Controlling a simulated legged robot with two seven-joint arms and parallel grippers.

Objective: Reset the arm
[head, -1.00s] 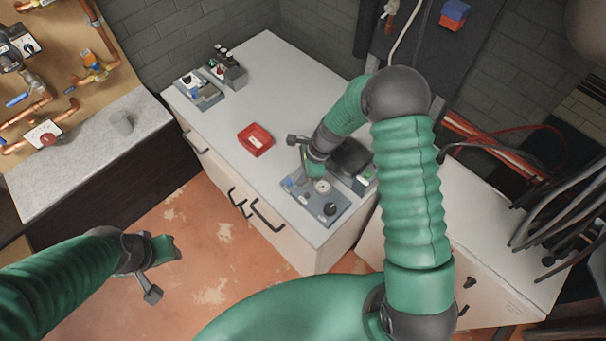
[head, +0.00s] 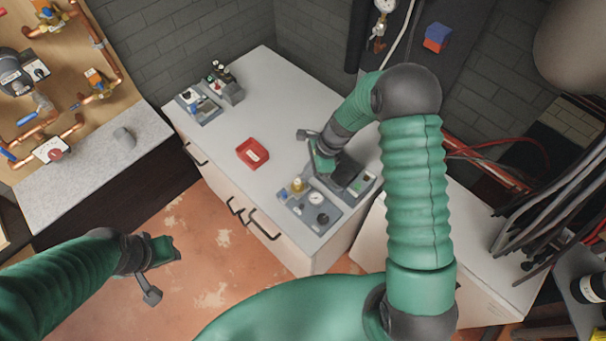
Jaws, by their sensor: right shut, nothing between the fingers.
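My right arm reaches from the right over the white counter (head: 235,112). Its gripper (head: 318,162) is shut and empty, a little above the counter at the back of a grey control panel (head: 325,219). The panel has a yellowish round part (head: 297,185), a gauge (head: 316,198) and a black knob (head: 323,218). A dark box (head: 350,172) beside it is partly hidden by the gripper. My left gripper (head: 168,250) is at the lower left, over the floor and away from the counter. Its finger opening does not show clearly.
Another grey panel (head: 199,104) sits at the counter's back left. Dark cables (head: 545,200) hang at the right.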

